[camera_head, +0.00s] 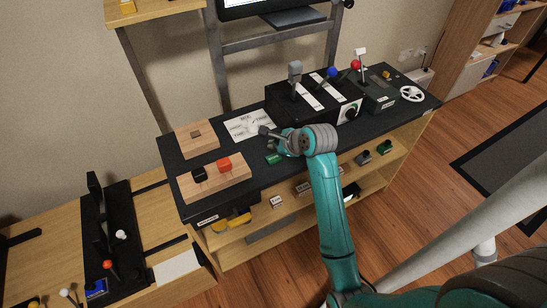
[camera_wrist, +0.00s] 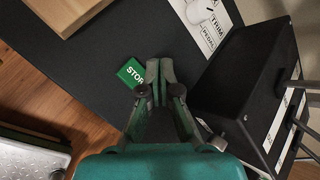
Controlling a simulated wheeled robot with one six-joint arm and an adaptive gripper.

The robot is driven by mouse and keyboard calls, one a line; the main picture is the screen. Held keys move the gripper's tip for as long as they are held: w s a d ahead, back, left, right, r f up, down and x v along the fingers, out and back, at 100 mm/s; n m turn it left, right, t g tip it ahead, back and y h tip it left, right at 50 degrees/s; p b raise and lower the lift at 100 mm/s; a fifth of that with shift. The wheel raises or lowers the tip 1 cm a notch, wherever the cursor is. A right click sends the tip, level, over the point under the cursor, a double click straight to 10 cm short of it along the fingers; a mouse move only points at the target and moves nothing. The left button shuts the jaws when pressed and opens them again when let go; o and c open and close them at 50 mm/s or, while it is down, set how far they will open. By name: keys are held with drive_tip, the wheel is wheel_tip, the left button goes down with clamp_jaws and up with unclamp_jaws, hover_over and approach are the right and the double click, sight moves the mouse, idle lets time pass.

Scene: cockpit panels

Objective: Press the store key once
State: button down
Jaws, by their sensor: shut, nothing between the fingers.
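The store key is a green block on the black bench top (camera_head: 196,138), seen in the head view (camera_head: 274,158) just in front of my gripper (camera_head: 266,132). In the wrist view the green store key (camera_wrist: 131,73) shows white letters "STOR", with its right end hidden behind a finger. My gripper (camera_wrist: 160,68) is shut and empty, its fingertips beside the key's right side in that view. I cannot tell how high the fingertips are above the bench, or whether they touch the key.
A black lever box (camera_wrist: 240,85) stands close on the right. A white labelled plate (camera_head: 248,125) lies behind the gripper. A wooden board with black and red blocks (camera_head: 238,172) is to the left. Bare bench top surrounds the key.

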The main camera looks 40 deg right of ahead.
sight(274, 159)
drive_tip(key=shift+f, duration=1.65)
drive_tip(key=shift+f, duration=0.1)
drive_tip(key=shift+f, duration=0.35)
drive_tip(key=shift+f, duration=0.4)
idle(1.1)
drive_tip(key=shift+r, duration=0.85)
drive_tip(key=shift+r, duration=2.5)
